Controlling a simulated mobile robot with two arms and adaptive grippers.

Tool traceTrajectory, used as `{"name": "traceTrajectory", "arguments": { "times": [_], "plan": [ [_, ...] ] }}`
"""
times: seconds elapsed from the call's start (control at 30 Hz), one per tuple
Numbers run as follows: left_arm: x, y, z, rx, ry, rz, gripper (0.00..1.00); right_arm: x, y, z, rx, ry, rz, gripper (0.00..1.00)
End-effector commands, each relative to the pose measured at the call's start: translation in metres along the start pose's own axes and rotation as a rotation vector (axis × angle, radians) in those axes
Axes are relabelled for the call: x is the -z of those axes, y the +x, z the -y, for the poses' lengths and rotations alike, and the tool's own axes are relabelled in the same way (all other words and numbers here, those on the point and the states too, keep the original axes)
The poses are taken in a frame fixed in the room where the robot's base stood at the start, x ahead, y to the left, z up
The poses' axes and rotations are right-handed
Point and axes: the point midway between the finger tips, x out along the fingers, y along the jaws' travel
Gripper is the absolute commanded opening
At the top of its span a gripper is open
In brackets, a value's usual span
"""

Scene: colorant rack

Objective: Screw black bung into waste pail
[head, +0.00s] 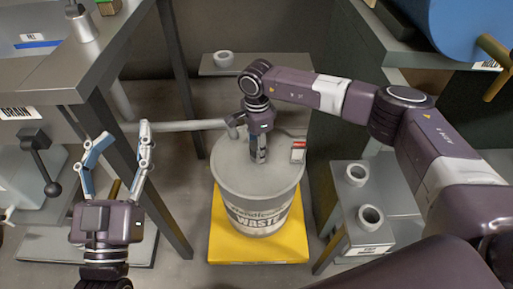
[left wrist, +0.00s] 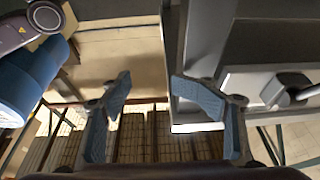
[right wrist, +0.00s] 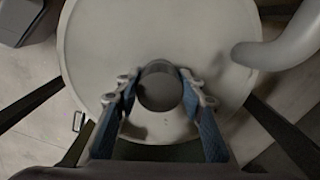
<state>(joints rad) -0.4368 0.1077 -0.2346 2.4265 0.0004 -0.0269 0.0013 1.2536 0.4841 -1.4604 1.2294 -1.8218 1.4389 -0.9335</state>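The waste pail (head: 228,186) is a light grey drum labelled WASTE, with a pale lid. My right gripper (head: 258,158) points straight down over the middle of the lid. In the right wrist view its fingers (right wrist: 160,98) close on both sides of a dark, round bung (right wrist: 160,92). The bung sits over the lid (right wrist: 100,60); its lower end and any opening under it are hidden. My left gripper (head: 118,146) is open and empty, left of the pail. Its spread fingers also show in the left wrist view (left wrist: 160,95).
The pail stands on a yellow base (head: 225,247). A grey pipe (head: 185,126) reaches the lid from the left. A small red and white tag (head: 298,152) is at the lid's right edge. Grey rings (head: 357,174) sit on a low stand at right. A bench (head: 60,75) borders the left.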

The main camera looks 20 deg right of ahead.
Motion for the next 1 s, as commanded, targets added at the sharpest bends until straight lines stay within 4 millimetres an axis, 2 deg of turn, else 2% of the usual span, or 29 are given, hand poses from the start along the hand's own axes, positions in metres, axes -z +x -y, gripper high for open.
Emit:
{"name": "traceTrajectory", "arguments": {
  "times": [0.03, 0.13, 0.53, 0.63, 1.0],
  "plan": [
    [0.0, 0.0, 0.0, 0.0, 0.0, 0.0, 0.56, 0.001, 0.002, -0.001, -0.002, 0.001, -0.002, 0.41],
    [0.0, 0.0, 0.0, 0.0, 0.001, -0.001, 0.56, 0.001, 0.002, -0.001, -0.002, 0.001, -0.002, 0.51],
    [0.004, -0.001, -0.001, -0.001, 0.001, -0.021, 0.56, 0.001, 0.002, 0.0, 0.0, -0.03, -0.002, 0.51],
    [0.02, 0.0, 0.0, -0.001, 0.002, -0.084, 0.56, 0.001, 0.002, 0.0, 0.0, -0.067, -0.002, 0.51],
    [0.047, -0.005, -0.004, -0.008, -0.005, -0.216, 0.56, 0.001, 0.002, -0.001, -0.001, -0.204, -0.001, 0.51]
  ]
}}
